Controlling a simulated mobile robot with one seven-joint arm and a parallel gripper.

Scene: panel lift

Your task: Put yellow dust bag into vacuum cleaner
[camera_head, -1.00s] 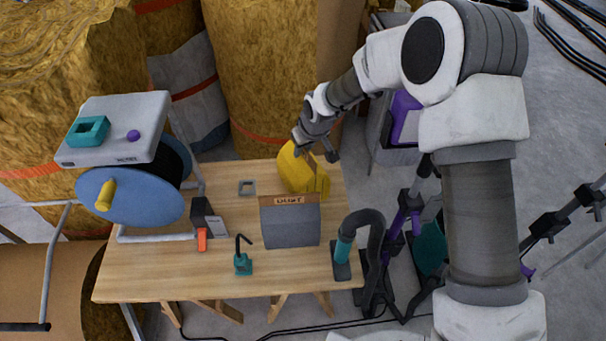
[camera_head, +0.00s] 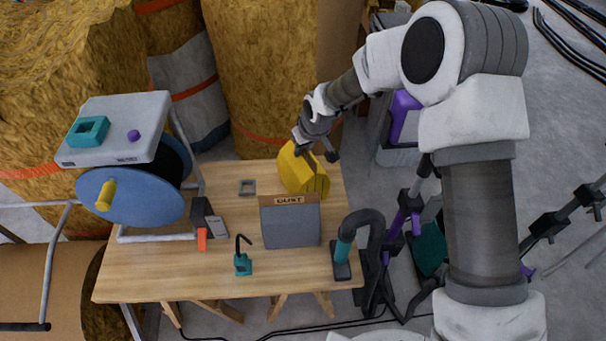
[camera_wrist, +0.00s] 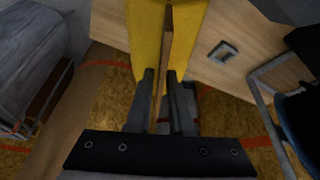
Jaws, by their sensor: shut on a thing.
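The yellow dust bag (camera_head: 312,182) is at the back right of the wooden table, at its edge. My gripper (camera_head: 316,149) is at its top end and shut on its thin brown collar plate. In the wrist view the two dark fingers (camera_wrist: 160,90) stand on either side of that plate, with the yellow bag (camera_wrist: 146,35) beyond. I cannot tell whether the bag touches the table. A purple and grey machine (camera_head: 402,118), which looks like the vacuum cleaner, stands right of the table, partly hidden by my arm.
A blue cable reel (camera_head: 130,200) stands at left. Large yellow insulation rolls (camera_head: 262,70) block the back.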

